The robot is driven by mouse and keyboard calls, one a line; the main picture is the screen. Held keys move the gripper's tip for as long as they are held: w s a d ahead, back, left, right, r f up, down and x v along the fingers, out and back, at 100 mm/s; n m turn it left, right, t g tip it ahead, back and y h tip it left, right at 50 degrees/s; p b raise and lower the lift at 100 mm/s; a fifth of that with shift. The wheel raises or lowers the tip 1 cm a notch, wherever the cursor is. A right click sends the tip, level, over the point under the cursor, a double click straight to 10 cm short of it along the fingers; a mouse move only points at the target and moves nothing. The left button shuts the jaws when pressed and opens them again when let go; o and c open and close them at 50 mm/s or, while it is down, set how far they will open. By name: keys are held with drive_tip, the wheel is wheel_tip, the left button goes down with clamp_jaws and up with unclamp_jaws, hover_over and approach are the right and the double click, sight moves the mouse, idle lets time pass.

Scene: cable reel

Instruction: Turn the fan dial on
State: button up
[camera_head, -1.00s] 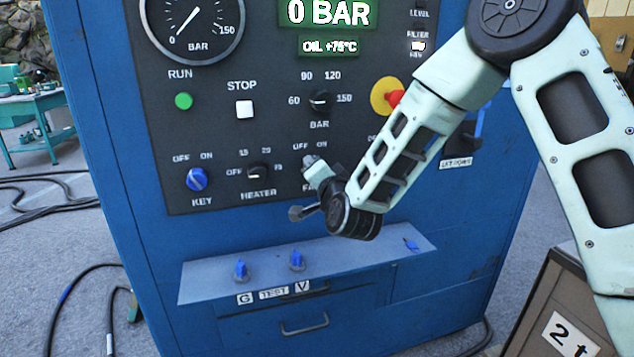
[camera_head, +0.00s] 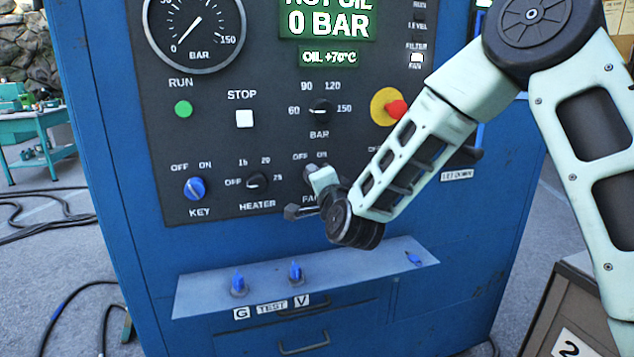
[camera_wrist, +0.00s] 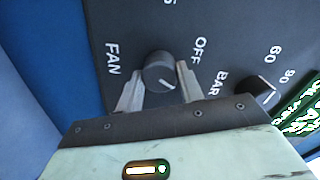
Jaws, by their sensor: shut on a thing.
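The fan dial (camera_wrist: 158,67) is a round dark knob on the black panel, seen in the wrist view beside the FAN label. My gripper (camera_wrist: 160,76) has one grey finger on each side of the knob and is shut on it. The pale pointer line on the knob points to the lower right, away from the OFF label (camera_wrist: 201,49). The ON label is not visible in the wrist view. In the head view, my gripper (camera_head: 318,177) covers the fan dial, and the OFF and ON labels show just above it.
The heater dial (camera_head: 257,183) and blue key switch (camera_head: 195,188) are left of my gripper. The pressure dial (camera_head: 319,108) is above, and the red stop button (camera_head: 395,109) is upper right. A shelf (camera_head: 340,272) with blue valves juts out below.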

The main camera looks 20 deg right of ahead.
drive_tip(key=o, duration=1)
drive_tip(key=s+b, duration=1.2)
drive_tip(key=s, duration=0.5)
drive_tip(key=shift+s, duration=0.25)
